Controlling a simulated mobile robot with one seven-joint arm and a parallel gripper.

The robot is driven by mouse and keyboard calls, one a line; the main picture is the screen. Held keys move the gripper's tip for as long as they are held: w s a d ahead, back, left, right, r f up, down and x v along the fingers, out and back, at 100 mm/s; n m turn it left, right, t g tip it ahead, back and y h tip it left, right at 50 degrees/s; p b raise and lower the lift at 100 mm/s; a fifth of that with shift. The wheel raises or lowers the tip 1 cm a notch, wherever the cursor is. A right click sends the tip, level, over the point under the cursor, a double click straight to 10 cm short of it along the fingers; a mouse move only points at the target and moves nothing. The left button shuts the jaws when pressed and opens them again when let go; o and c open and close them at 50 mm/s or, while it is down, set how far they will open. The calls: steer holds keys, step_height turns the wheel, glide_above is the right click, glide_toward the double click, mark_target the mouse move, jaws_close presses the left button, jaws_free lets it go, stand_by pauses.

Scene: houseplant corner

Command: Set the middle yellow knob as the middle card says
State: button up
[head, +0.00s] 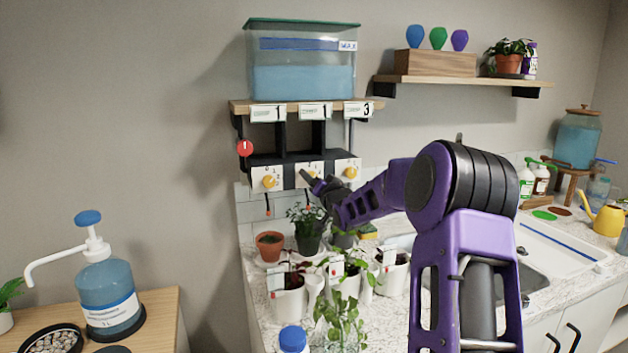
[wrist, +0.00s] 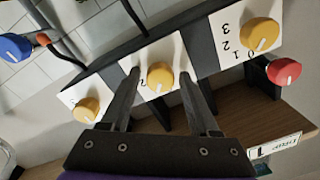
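The middle card (head: 315,111) on the shelf edge reads 1. The middle yellow knob (wrist: 160,76) sits on a white dial plate in the wrist view, with a pale pointer line on its face. My gripper (wrist: 159,80) is open, with one finger on each side of this knob and a visible gap to it. In the head view my gripper (head: 309,179) is at the middle plate and partly covers it. The plate's digits are mostly hidden by the fingers, so I cannot tell which one the pointer meets.
The left knob (head: 269,182) and right knob (head: 350,173) flank it; their cards (head: 268,113) (head: 359,110) read 1 and 3. A red knob (head: 245,148) sticks out at the left. A water tank (head: 302,80) stands above. Potted plants (head: 289,295) crowd the counter below.

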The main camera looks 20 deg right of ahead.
steer(key=shift+o, duration=0.4)
steer(key=s, duration=1.7)
steer(key=shift+s+d+f, duration=0.2)
